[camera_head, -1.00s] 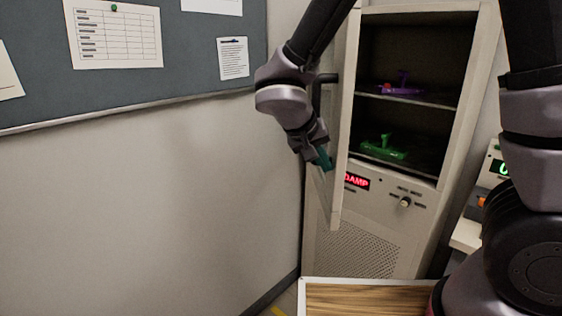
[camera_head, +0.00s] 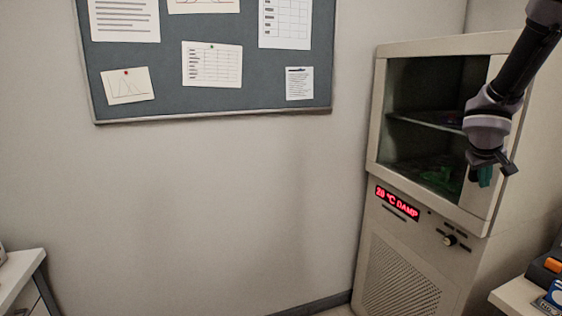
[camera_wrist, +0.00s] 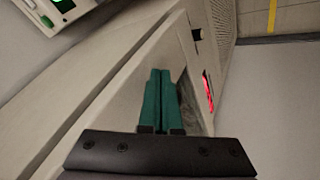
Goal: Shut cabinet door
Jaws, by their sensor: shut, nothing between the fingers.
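In the wrist view the shut fingers (camera_wrist: 160,75) point at the door's pale frame and glass. Whether they touch it cannot be told. The door handle is not visible.
Behind the glass, a green object (camera_head: 432,170) and a dim purple one sit on shelves. A control knob (camera_head: 449,240) is below the door. A bench with a device (camera_head: 548,268) stands at the right; another table (camera_head: 18,270) at the left.

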